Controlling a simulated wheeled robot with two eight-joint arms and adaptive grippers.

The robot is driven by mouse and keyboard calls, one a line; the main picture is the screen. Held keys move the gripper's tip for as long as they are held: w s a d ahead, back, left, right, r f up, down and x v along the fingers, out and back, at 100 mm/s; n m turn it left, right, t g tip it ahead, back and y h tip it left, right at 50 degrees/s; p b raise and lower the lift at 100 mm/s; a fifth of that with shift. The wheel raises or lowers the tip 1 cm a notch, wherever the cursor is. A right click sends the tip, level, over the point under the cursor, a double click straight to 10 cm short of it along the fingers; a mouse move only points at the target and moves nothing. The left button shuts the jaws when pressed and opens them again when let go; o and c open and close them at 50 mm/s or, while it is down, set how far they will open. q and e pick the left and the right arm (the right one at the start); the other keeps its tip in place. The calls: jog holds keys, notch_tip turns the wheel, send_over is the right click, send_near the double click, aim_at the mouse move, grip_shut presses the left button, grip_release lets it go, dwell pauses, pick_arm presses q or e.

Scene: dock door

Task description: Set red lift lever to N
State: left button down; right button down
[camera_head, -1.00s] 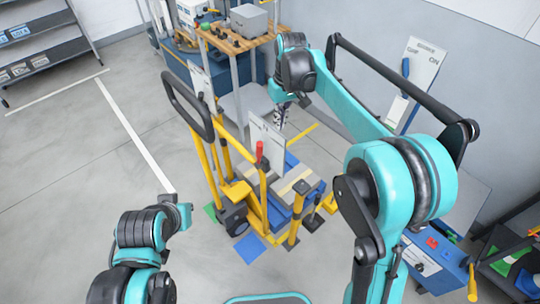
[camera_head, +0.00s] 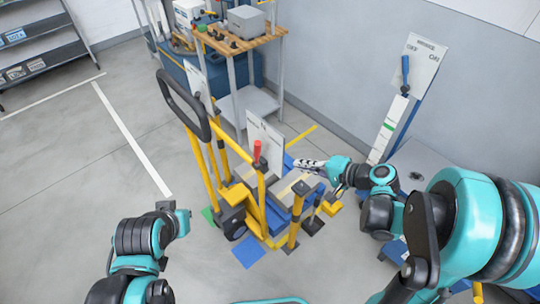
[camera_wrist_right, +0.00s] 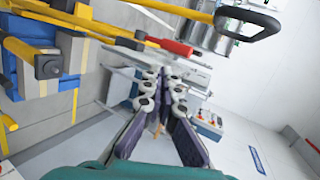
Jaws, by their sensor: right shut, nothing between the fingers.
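The red lift lever (camera_head: 257,150) stands nearly upright on the yellow pallet truck, in front of a white marked plate (camera_head: 266,140). The letters on this plate are too small to read. In the right wrist view the red lever (camera_wrist_right: 172,46) lies above and beyond the fingertips. My right gripper (camera_head: 299,164) is shut and empty, to the right of the lever and apart from it, pointing left toward it. Its dark fingers (camera_wrist_right: 161,77) are close together in the right wrist view. My left gripper (camera_head: 180,212) is at the lower left, away from the truck; its fingers cannot be made out.
The truck's black loop handle (camera_head: 184,103) rises left of the lever. A yellow post (camera_head: 296,220) stands in front of my right gripper. A blue lever (camera_head: 405,70) on a white panel stands at the right wall. A wooden-topped workbench (camera_head: 238,43) is behind. The left floor is clear.

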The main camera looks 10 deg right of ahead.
jog(key=b, duration=0.3)
send_near(257, 155)
jog(key=shift+w+f, duration=0.3)
jog(key=shift+f, duration=0.25)
jog(key=shift+w+f, duration=0.25)
jog(key=shift+f, duration=0.3)
jog(key=w+a, duration=0.1)
jog(key=w+a+b, duration=0.1)
jog(key=w+a, duration=0.1)
jog(key=shift+r, duration=0.3)
